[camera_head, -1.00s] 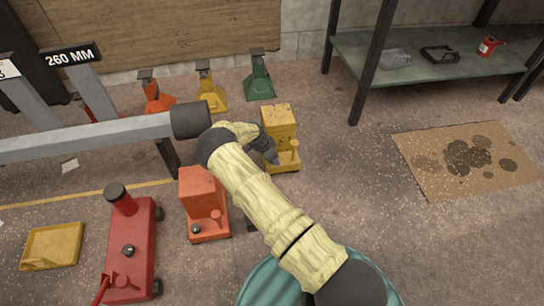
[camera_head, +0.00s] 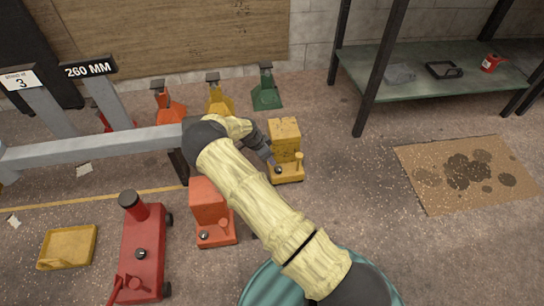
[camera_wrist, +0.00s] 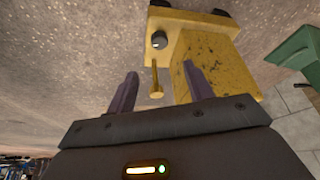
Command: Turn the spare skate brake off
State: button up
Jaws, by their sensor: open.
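A yellow skate (camera_head: 285,133) with a block, a low front plate, a dark round knob and a yellow upright peg (camera_head: 299,157) stands on the floor at picture centre. In the wrist view the skate (camera_wrist: 205,60) is close, with its knob (camera_wrist: 159,40) beyond the fingertips and its peg (camera_wrist: 156,80) between the fingers' lines. My gripper (camera_head: 268,158) is at the skate's left side in the head view; in the wrist view my gripper (camera_wrist: 161,84) is open and holds nothing. I see no label telling which skate is the spare. Contact with the peg cannot be told.
A red jack (camera_head: 142,245), a yellow tray (camera_head: 68,247) and a grey beam (camera_head: 90,150) lie left. Coloured stands (camera_head: 265,92) are behind. Floor to the right is clear up to a stained mat (camera_head: 470,170).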

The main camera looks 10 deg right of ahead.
jog(key=shift+p+v, duration=0.75)
jog(key=shift+v, duration=1.65)
jog(key=s+d+r+n+y+p, duration=0.1)
jog(key=s+d+r+p, duration=0.15)
jog(key=r, duration=0.45)
jog(key=s+d+r+n+y+p, duration=0.1)
jog(key=s+r+n, duration=0.1)
jog(key=s+r, duration=0.3)
jog(key=s+d+r+n+y+p, duration=0.1)
jog(key=s+d+r+p, duration=0.15)
jog(key=r, duration=0.55)
jog(key=s+r+n+p, duration=0.1)
jog(key=s+r+n, duration=0.2)
jog(key=s+r, duration=0.3)
jog(key=s+r+n+p, duration=0.2)
jog(key=s+r+n, duration=0.1)
jog(key=s+r, duration=0.3)
jog(key=s+r+n+t+y+p, duration=0.1)
jog(key=s+r+n+p, duration=0.1)
jog(key=s+r, duration=0.4)
jog(key=shift+s+d+n, duration=0.1)
jog(key=shift+d+n, duration=0.25)
jog(key=shift+n, duration=0.55)
